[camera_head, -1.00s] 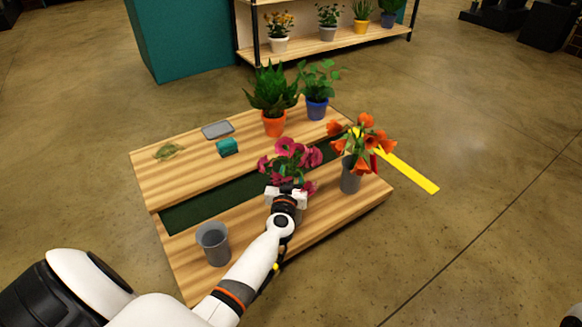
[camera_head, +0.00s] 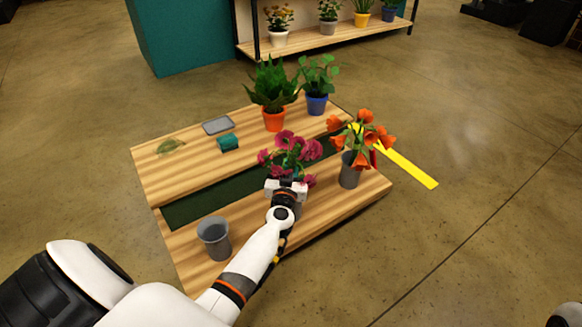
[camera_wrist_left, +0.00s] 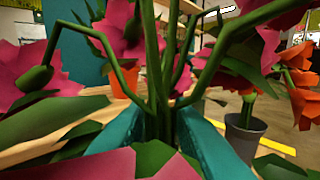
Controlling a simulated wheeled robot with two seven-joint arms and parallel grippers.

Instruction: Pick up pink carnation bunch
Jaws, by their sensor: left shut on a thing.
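The pink carnation bunch (camera_head: 290,150) has deep pink blooms and green stems, near the middle of the wooden table. My left gripper (camera_head: 286,184) is at its near side in the head view. In the left wrist view the teal fingers of my left gripper (camera_wrist_left: 165,130) are closed around the green stems of the carnation bunch (camera_wrist_left: 155,70), with blooms and leaves around them. The lower stem ends are hidden by the gripper. My right gripper is not in view.
A grey vase with orange flowers (camera_head: 350,172) stands close on the right. An empty grey cup (camera_head: 214,238) stands at the front left. Two potted plants, in an orange pot (camera_head: 274,118) and a blue pot (camera_head: 317,104), stand behind. A teal item (camera_head: 228,144) lies left.

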